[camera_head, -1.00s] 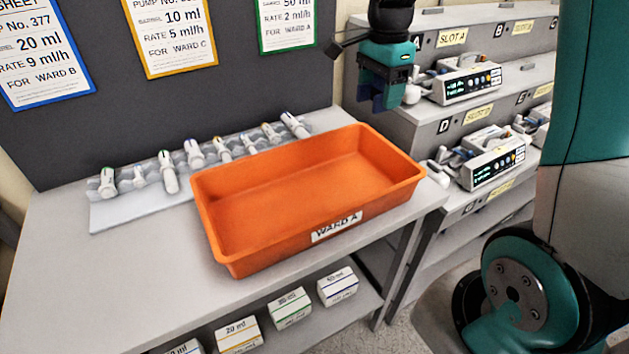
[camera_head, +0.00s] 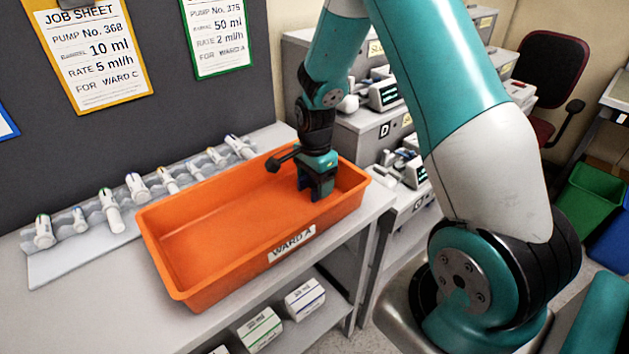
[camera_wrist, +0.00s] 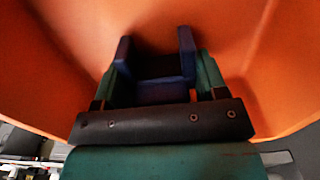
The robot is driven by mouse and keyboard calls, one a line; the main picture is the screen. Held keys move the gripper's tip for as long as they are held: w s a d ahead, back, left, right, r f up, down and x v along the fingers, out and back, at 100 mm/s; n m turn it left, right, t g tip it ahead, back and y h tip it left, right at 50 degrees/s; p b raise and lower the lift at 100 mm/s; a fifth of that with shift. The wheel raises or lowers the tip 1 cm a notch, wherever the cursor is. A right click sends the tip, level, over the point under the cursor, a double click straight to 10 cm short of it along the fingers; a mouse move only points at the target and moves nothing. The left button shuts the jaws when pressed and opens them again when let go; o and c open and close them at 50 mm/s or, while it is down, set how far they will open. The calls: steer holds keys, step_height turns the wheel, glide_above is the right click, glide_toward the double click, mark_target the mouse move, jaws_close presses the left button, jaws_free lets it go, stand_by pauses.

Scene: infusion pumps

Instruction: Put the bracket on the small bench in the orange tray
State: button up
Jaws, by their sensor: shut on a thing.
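The orange tray (camera_head: 215,235), labelled WARD A, sits on the grey bench top and is otherwise empty. My gripper (camera_head: 318,172) points down inside the right end of the tray, low near its floor. It is shut on a dark blue, U-shaped bracket (camera_wrist: 162,92), which shows between the teal fingers in the wrist view (camera_wrist: 160,78). The orange tray wall and floor (camera_wrist: 50,60) fill most of that view. I cannot tell whether the bracket touches the tray floor.
A clear rack (camera_head: 70,262) with several syringes stands behind and left of the tray. Small labelled boxes (camera_head: 304,298) lie on the shelf below. Pumps (camera_head: 385,94) stand on the grey shelves to the right. Job sheets (camera_head: 90,50) hang behind.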

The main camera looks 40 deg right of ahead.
steer(key=shift+f, duration=0.25)
steer(key=o, duration=1)
